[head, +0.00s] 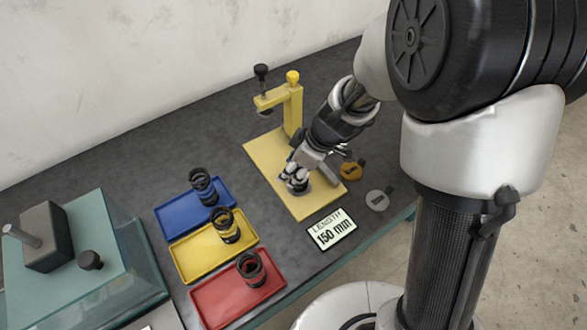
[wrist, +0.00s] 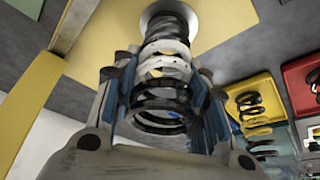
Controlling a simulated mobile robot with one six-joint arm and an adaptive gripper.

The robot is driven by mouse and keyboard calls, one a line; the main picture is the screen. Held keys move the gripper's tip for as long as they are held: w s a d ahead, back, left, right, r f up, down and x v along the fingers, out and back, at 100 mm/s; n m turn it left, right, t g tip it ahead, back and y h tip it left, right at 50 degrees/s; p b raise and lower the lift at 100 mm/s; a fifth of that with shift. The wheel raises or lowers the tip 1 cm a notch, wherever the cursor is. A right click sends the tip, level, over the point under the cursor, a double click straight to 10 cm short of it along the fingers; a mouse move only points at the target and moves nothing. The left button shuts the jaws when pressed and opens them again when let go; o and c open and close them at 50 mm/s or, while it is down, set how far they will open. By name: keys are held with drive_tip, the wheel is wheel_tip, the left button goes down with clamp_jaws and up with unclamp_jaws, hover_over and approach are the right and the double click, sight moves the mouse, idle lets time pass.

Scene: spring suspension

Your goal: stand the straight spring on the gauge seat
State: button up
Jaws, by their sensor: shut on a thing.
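My gripper (head: 294,183) is shut on a spring (wrist: 162,85) with black and white coils. The wrist view shows the spring between the two fingers, its coils lined up without a clear bend. In the head view the gripper hides most of it. The gauge's yellow base (head: 272,158) lies under the gripper. The round gauge seat (wrist: 172,14) shows beyond the spring's far end in the wrist view. The spring's end overlaps the seat there; I cannot tell whether they touch.
The gauge post (head: 293,108) stands behind my gripper. Blue (head: 172,214), yellow (head: 188,262) and red (head: 219,300) trays lie to the left, each with a dark spring. A length sign (head: 331,230) reads 150 mm. Orange (head: 350,171) and grey (head: 377,200) discs lie to the right.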

drive_tip(key=shift+f, duration=0.1)
drive_tip(key=o, duration=1.2)
drive_tip(key=shift+r, duration=0.4)
drive_tip(key=p+v, duration=0.3)
drive_tip(key=v, duration=0.8)
drive_tip(key=shift+s+d+r+p, duration=0.15)
drive_tip(key=shift+d+r+p, duration=0.15)
drive_tip(key=shift+p, duration=0.1)
